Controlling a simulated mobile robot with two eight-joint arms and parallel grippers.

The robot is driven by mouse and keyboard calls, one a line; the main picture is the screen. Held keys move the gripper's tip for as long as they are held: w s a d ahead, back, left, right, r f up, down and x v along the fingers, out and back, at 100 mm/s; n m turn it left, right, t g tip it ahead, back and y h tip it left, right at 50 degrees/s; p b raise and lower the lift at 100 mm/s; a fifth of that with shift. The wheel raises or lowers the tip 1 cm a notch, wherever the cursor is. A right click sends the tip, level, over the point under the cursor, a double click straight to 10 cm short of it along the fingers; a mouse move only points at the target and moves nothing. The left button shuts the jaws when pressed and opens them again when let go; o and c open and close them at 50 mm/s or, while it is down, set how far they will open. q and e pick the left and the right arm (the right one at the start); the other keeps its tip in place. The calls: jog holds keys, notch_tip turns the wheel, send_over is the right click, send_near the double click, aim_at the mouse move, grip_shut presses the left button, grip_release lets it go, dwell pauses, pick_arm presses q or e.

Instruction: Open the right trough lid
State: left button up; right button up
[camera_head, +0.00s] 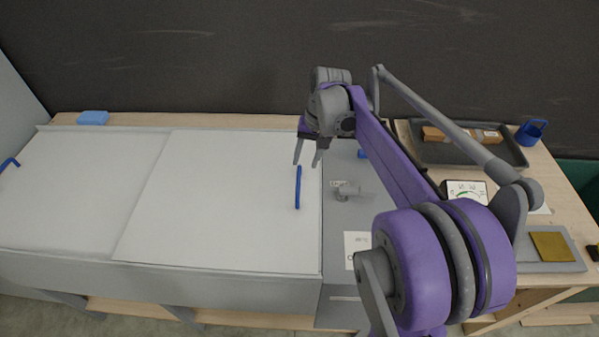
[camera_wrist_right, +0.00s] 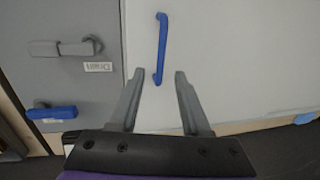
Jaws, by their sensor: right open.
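The right trough lid (camera_head: 230,200) is a flat pale panel lying closed on the long trough. Its blue handle (camera_head: 298,187) stands near the lid's right edge. In the right wrist view the handle (camera_wrist_right: 161,48) is upright in the picture, just beyond the fingertips. My right gripper (camera_head: 310,163) is open and empty, above the lid at the handle's far end. Its fingers also show in the wrist view (camera_wrist_right: 158,75), one on each side of the handle's near end, apart from it. My left gripper is not in view.
The left lid (camera_head: 70,185) has a blue handle (camera_head: 9,163) at far left. A grey panel right of the lid carries a valve (camera_head: 347,190) and a label (camera_head: 356,246). A dark tray (camera_head: 450,150) and a blue cup (camera_head: 530,132) stand right. A blue block (camera_head: 93,118) lies behind.

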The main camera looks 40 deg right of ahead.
aim_at(299, 178)
jog(key=f, duration=0.4)
jog(key=w+a+f, duration=0.1)
jog(key=f, duration=0.1)
jog(key=shift+f, duration=0.35)
jog(key=shift+w, duration=0.1)
grip_shut()
dwell(1.0)
